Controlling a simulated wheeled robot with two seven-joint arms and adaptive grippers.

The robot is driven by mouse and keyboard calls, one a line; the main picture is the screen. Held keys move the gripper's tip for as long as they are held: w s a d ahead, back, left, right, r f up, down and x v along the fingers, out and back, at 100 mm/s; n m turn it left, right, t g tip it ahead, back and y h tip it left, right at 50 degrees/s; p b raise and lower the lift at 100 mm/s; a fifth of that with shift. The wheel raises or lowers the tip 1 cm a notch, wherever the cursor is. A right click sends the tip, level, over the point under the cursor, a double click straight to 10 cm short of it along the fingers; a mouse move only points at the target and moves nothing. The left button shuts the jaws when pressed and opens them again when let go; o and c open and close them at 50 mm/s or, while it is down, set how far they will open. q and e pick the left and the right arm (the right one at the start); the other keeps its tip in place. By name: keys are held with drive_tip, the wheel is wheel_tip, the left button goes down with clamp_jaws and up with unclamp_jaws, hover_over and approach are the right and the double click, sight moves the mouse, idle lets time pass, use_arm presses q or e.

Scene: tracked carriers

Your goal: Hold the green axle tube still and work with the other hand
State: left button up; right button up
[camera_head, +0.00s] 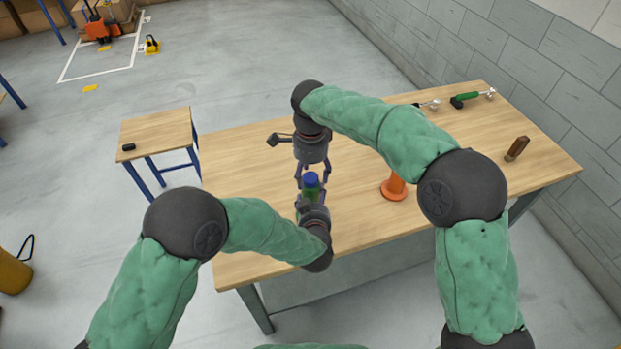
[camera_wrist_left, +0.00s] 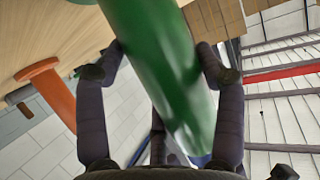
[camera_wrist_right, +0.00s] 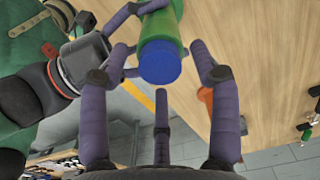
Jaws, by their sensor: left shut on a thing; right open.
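The green axle tube (camera_head: 309,193) stands roughly upright over the wooden table, with a blue end (camera_head: 311,179) on top. My left gripper (camera_head: 309,201) is shut around the tube below that end. The left wrist view shows the green tube (camera_wrist_left: 165,65) large between the left fingers. My right gripper (camera_head: 312,175) points down from above, open, its fingers spread around the blue end. In the right wrist view the blue end (camera_wrist_right: 160,62) lies between the right fingers with gaps; contact is not visible. The tube's lower end is hidden in the head view.
An orange flanged post (camera_head: 395,187) stands on the wooden table (camera_head: 250,150) right of the tube. A green-handled tool (camera_head: 470,98), a metal-headed tool (camera_head: 430,104) and a brown block (camera_head: 517,148) lie farther right. A small side table (camera_head: 160,133) stands left. A block wall (camera_head: 530,60) borders the right.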

drive_tip(key=shift+c, duration=0.3)
drive_tip(key=c, duration=1)
drive_tip(key=n, duration=0.7)
drive_tip(key=shift+n, duration=1.4)
